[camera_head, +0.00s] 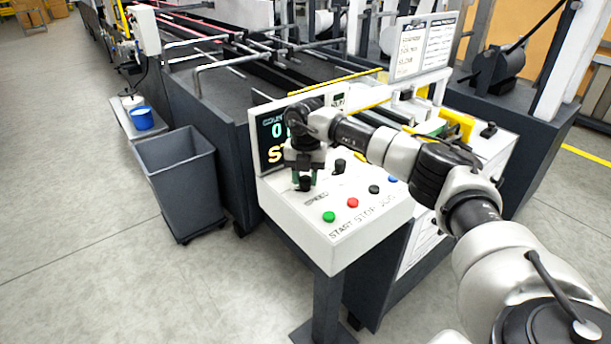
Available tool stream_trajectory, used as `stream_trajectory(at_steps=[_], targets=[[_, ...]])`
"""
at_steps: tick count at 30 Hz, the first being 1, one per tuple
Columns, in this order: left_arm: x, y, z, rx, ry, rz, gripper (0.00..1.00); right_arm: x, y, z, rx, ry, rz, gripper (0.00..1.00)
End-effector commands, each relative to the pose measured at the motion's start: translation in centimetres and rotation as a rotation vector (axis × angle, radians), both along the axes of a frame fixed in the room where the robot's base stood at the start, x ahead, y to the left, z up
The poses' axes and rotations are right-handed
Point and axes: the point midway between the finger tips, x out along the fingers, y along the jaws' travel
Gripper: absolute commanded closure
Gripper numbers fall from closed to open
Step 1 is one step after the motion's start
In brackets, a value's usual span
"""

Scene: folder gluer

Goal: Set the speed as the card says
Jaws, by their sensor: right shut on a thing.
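My right gripper (304,181) is over the white control panel (345,222), pointing down and shut on the black speed knob (305,184), above the word SPEED. My left gripper is not in view.
A green button (328,217), a red button (352,202), a black button (374,189) and another black knob (339,166) are close by on the panel. A grey bin (180,180) stands on the floor at left.

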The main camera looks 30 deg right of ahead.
Motion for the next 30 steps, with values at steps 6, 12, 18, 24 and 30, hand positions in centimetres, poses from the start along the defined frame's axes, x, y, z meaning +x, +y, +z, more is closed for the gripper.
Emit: stream_trajectory(at_steps=[6, 12, 18, 24, 30], targets=[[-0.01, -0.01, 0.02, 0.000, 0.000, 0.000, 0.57, 0.05, -0.02, 0.08, 0.000, -0.003, 0.030, 0.89], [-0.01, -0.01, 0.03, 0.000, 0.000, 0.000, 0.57, 0.06, -0.01, 0.08, 0.000, -0.003, 0.033, 0.89], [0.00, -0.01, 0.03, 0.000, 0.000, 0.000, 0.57, 0.05, 0.00, 0.09, 0.000, -0.003, 0.033, 0.61], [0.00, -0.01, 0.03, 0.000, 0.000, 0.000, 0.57, 0.03, -0.01, 0.06, 0.000, -0.001, 0.032, 0.40], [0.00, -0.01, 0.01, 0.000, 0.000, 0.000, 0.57, 0.02, -0.01, 0.08, 0.000, -0.001, 0.031, 0.40]])
